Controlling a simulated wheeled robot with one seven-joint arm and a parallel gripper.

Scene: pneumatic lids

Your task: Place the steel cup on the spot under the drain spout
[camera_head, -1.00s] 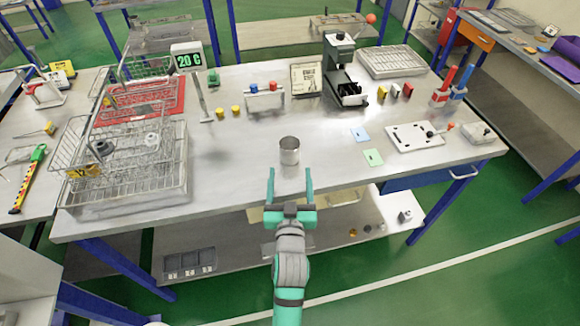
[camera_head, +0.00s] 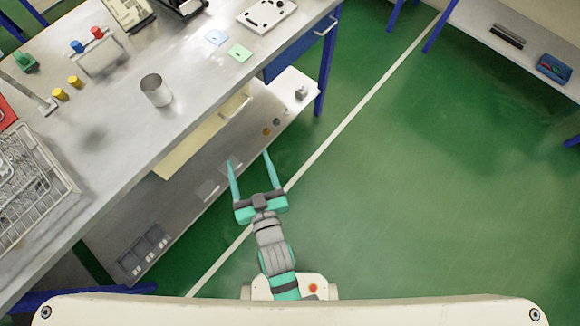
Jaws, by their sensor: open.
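The steel cup (camera_head: 157,92) is a plain grey cylinder with an open top. It stands upright on the steel bench top (camera_head: 112,140), near the bench's front edge. My gripper (camera_head: 249,158) has two teal fingers spread apart with nothing between them. It is off the front of the bench, to the lower right of the cup in the picture and clear of it. I cannot make out a drain spout or the spot under it in this view.
A wire rack in a metal tray (camera_head: 62,200) is at the left edge. A lower shelf (camera_head: 172,204) runs under the bench. Green floor to the right is open.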

